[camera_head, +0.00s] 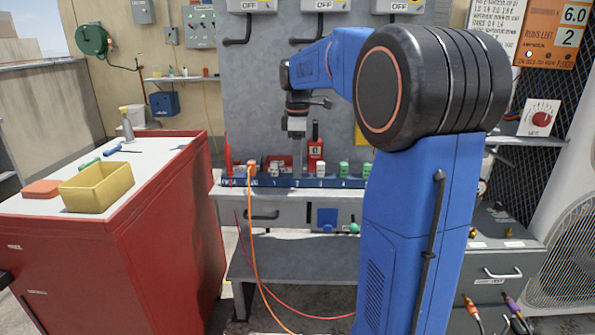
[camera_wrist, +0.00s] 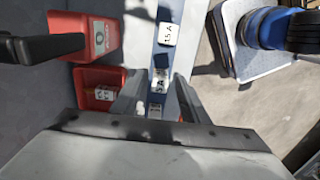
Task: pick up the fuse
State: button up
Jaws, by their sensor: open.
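My gripper (camera_head: 297,150) points down over the blue rail (camera_head: 335,182) at the back bench. In the wrist view the gripper (camera_wrist: 160,88) is open. A white fuse with dark lettering (camera_wrist: 158,77) shows between its two fingers, with gaps at the sides; I cannot tell how far the fingers reach down beside it. Another white fuse marked 15 A (camera_wrist: 167,34) sits farther along the rail. In the head view a white fuse (camera_head: 321,170) and a green-topped one (camera_head: 344,168) stand right of my gripper.
A red bin (camera_wrist: 84,78) with white-labelled pieces lies beside the rail. A red box (camera_wrist: 96,35) with a black handle is close by. An orange cable (camera_head: 256,230) hangs from the rail's left end. A red cabinet (camera_head: 150,235) with a yellow tray (camera_head: 97,190) stands left.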

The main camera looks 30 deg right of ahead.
jog(key=shift+f, duration=0.65)
grip_shut()
jog(key=shift+r, duration=0.1)
notch_tip(320, 180, up, 10)
jog(key=shift+f, duration=0.1)
jog(key=c, duration=0.6)
grip_release()
jog(key=shift+c, duration=0.2)
grip_shut()
